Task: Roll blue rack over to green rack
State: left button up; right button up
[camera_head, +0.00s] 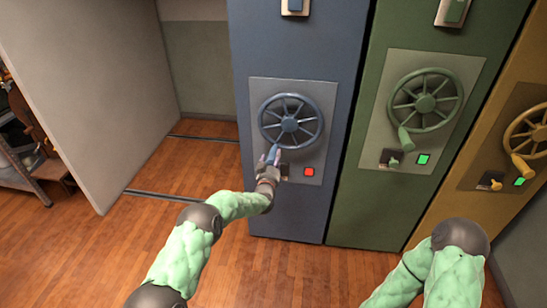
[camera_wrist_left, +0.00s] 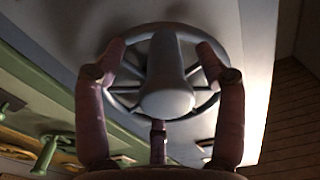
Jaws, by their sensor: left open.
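The blue rack (camera_head: 250,215) stands upright, with a spoked blue wheel (camera_head: 290,121) on its front panel. The green rack (camera_head: 366,215) stands directly to its right, with a narrow dark seam between them. My left gripper (camera_head: 270,160) is at the lower left of the blue wheel, by its crank handle. In the left wrist view, my left gripper (camera_wrist_left: 162,75) is open, with its fingers on both sides of the handle (camera_wrist_left: 168,90), which points at the camera. Gaps show between fingers and handle. My right gripper is out of view.
A red light (camera_head: 309,172) is on the blue rack's panel; a green light (camera_head: 424,159) is on the green rack's. A yellow rack (camera_head: 440,205) stands further right. Floor rails (camera_head: 165,196) cross the open wooden floor left of the blue rack, beside a grey wall (camera_head: 95,90).

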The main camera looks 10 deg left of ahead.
pick_arm(q)
jog(key=shift+s+a+p, duration=0.1)
jog(key=shift+s+p, duration=1.35)
jog(key=shift+s, duration=2.45)
jog(key=s+f+n+g+h+p, duration=0.15)
jog(key=s+f+g, duration=0.75)
jog(key=s+f, duration=0.95)
jog(key=s+d+f+n+g+h+p, duration=0.1)
jog(key=s+g, duration=0.7)
jog(key=s, duration=2.1)
jog(key=shift+s+d+f+g+h+p, duration=0.35)
jog(key=shift+d+f+h, duration=0.25)
jog(key=shift+d, duration=0.3)
